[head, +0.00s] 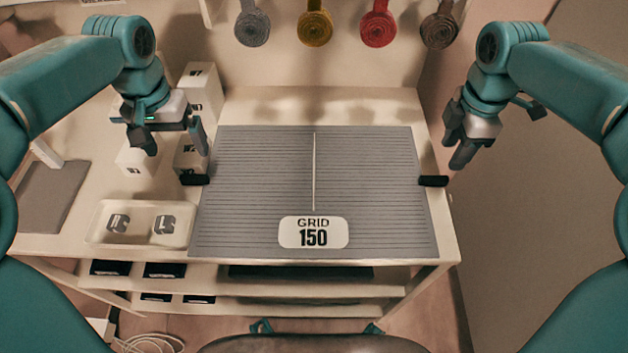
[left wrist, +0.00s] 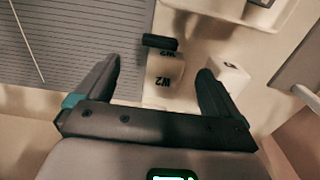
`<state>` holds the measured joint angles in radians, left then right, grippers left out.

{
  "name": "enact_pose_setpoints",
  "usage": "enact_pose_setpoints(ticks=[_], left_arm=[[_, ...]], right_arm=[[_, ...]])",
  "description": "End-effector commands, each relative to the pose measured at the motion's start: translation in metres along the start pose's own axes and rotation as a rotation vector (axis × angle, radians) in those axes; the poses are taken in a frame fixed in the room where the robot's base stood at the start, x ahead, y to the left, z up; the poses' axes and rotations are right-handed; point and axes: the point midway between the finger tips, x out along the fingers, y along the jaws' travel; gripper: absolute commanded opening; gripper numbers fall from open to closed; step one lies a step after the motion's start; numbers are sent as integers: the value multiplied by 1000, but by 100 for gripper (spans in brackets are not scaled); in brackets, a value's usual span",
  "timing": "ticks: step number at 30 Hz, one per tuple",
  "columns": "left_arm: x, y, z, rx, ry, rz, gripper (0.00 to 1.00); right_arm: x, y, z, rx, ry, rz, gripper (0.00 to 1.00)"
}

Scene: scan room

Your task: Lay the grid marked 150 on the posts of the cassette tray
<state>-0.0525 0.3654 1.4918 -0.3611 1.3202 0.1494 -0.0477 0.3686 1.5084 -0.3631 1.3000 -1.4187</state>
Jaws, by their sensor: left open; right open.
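The grid marked 150 (head: 255,205) is a grey, finely lined flat panel with a white label. It lies on the white table, with a black handle at its left edge (head: 195,180) and another at its right edge (head: 433,181). My left gripper (head: 177,148) is open and empty above and just behind the left handle. The left wrist view shows that handle (left wrist: 160,42) beyond the open fingers, and part of the grid (left wrist: 60,40). My right gripper (head: 457,162) is open above and right of the right handle. I cannot make out the cassette tray or its posts.
White blocks (head: 201,92) marked with W stand left of and behind the grid. A pale tray (head: 98,236) with R and L markers sits front left, near a grey pad (head: 50,195). Rolled bands (head: 314,30) hang behind. Shelves (head: 300,290) lie below.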

Motion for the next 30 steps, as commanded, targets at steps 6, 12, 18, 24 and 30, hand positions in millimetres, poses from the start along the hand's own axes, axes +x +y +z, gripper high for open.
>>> enact_pose_setpoints(ticks=[6,12,18,24,30], left_arm=[[44,0,-1,-1,-4,0,96],[76,0,-2,0,-2,0,96],[91,0,-2,0,-1,-1,96],[93,0,-2,0,1,0,96],[92,0,-2,0,0,0,70]], right_arm=[[45,1,0,0,-1,-5,47],[76,1,0,0,0,-4,47],[91,2,0,0,-1,0,47],[93,2,0,0,0,0,47],[92,2,0,0,0,0,21]])
